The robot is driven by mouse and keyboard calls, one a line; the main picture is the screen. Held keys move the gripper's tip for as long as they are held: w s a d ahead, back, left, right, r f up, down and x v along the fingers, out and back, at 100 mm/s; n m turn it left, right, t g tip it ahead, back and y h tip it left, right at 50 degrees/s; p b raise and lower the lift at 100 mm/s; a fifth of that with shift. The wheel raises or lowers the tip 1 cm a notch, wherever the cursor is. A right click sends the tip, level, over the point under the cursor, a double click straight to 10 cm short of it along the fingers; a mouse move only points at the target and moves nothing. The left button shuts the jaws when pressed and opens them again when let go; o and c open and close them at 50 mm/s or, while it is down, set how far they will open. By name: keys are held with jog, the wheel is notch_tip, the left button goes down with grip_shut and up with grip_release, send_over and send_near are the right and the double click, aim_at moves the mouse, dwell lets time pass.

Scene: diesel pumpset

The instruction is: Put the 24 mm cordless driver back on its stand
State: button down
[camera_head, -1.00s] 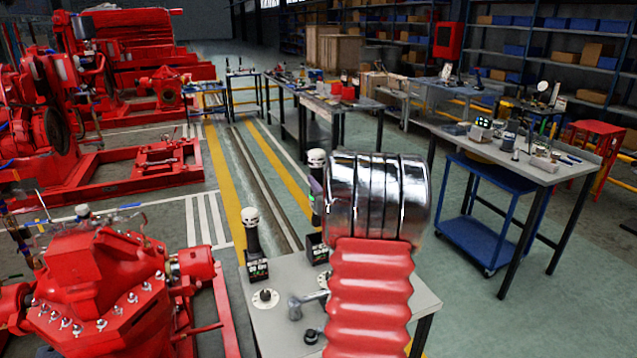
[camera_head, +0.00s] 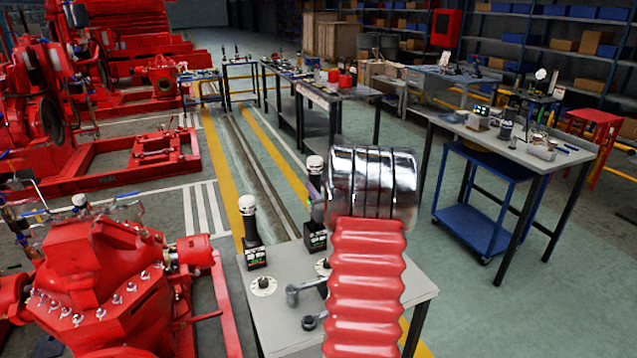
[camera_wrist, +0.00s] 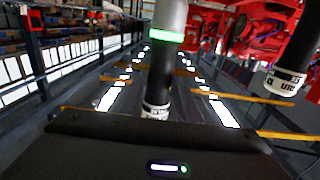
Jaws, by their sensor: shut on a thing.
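A dark driver with a white top (camera_head: 314,165) stands upright at the right rear of the near table, partly hidden by my arm. It is above a small black stand with a display (camera_head: 315,238); whether they touch is hidden. In the wrist view, a driver with a grey body, glowing green ring and white lower collar (camera_wrist: 155,108) rises past my gripper (camera_wrist: 158,128). My gripper is shut on this driver; the fingers themselves are not clear. A second black driver with a white top (camera_head: 249,222) stands upright on its own stand (camera_head: 256,258). Size labels are unreadable.
The near grey table (camera_head: 285,325) also holds a round dial-like piece (camera_head: 263,286) and a grey metal tool (camera_head: 303,290). A red pump (camera_head: 110,285) stands close on the left.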

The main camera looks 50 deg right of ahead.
notch_tip(320, 180, down, 7)
jog(key=shift+r, duration=0.2)
dwell(0.6)
jog(key=shift+f, duration=0.95)
dwell(1.8)
jog(key=c, duration=1.3)
grip_release()
jog(key=shift+o, duration=0.4)
jog(key=shift+f, duration=0.1)
jog(key=shift+f, duration=0.1)
jog(key=shift+a, duration=0.1)
jog(key=v, duration=1.3)
jog(key=shift+s, duration=0.3)
jog(key=shift+w+a, duration=0.1)
